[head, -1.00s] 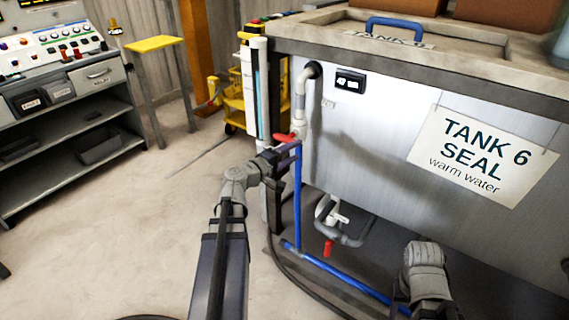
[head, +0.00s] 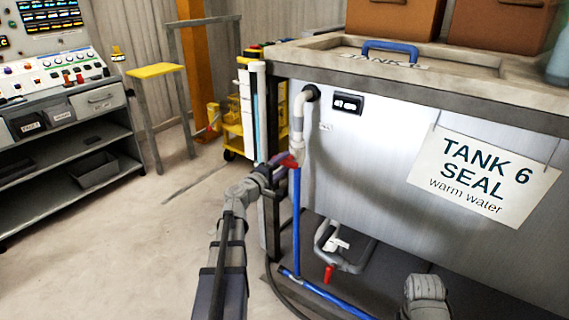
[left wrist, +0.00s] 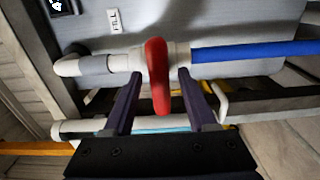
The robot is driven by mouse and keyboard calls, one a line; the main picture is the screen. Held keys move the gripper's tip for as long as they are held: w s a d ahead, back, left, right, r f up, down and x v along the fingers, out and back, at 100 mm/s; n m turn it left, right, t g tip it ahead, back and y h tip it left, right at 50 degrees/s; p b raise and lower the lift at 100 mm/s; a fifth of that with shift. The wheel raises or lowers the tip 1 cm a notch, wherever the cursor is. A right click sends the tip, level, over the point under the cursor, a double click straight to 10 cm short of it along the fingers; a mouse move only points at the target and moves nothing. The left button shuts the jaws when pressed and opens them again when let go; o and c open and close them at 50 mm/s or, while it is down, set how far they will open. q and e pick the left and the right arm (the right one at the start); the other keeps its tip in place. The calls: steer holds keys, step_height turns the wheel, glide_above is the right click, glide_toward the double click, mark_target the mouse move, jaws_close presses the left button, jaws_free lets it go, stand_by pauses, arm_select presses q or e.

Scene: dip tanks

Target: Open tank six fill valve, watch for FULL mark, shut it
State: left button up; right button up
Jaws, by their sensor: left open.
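The tank six (head: 375,150) stands at the right, with a sign reading TANK 6 SEAL, warm water. Its fill valve has a red handle (head: 290,160) on the pipe between a white elbow and a blue pipe. In the left wrist view the red handle (left wrist: 156,60) lies across the pipe, near a FILL tag (left wrist: 114,20). My left gripper (head: 282,163) is open, with a finger on each side of the handle; contact cannot be told. An upright white tube with a blue-green strip (head: 261,110) stands at the tank's corner. No FULL mark is readable. My right gripper is out of view.
A second red handle (head: 328,272) sits on low grey piping under the tank. A yellow cart (head: 236,130), a yellow-topped stand (head: 155,71) and a control console (head: 60,60) are at the left. The floor between is clear.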

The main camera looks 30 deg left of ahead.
arm_select(q)
steer(key=shift+w, duration=0.4)
steer(key=shift+c, duration=0.2)
jaws_close()
